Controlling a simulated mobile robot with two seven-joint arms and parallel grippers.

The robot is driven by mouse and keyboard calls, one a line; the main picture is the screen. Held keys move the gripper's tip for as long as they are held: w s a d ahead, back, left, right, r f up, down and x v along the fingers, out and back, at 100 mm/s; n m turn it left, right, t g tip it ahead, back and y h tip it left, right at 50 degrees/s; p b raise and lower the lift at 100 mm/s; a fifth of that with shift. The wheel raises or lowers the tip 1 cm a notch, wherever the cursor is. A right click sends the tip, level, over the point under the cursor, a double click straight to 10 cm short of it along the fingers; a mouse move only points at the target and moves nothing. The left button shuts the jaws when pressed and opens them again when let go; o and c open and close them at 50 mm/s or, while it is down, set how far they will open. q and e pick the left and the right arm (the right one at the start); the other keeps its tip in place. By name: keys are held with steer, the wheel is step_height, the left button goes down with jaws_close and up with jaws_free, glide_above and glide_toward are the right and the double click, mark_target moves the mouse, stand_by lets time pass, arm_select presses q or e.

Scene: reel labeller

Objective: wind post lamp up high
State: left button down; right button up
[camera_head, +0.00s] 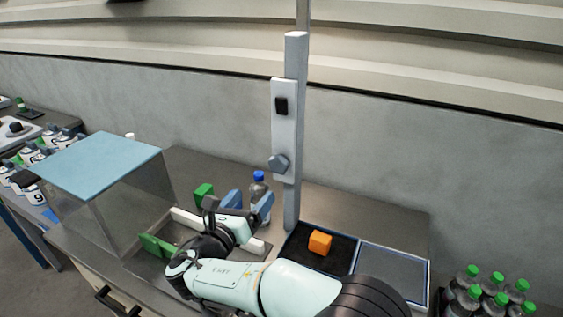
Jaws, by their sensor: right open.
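The grey post (293,205) stands upright at the back of the bench and runs out of the top of the picture. A pale panel (285,135) on it carries a black switch (281,106) above a grey faceted knob (278,163). No lamp head shows in view. My right gripper (249,204) is open, with blue fingers apart, low and left of the post, below the knob and not touching it. A bottle with a blue cap (259,184) stands just behind the fingers; its lower part is hidden. My left gripper is out of view.
A clear box with a blue top (98,168) stands left. Several green-capped bottles (468,290) stand at lower right. Green and white parts lie near my gripper.

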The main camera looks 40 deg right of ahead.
mark_target(277, 166)
steer(key=p+x, duration=0.1)
steer(key=x, duration=1.2)
steer(key=shift+w, duration=0.1)
steer(key=c, duration=1.1)
steer(key=shift+o, duration=0.2)
steer(key=o, duration=1.1)
steer(key=shift+c, duration=0.2)
steer(key=b+v, duration=0.1)
steer(key=v, duration=1.2)
steer(key=shift+a, duration=0.15)
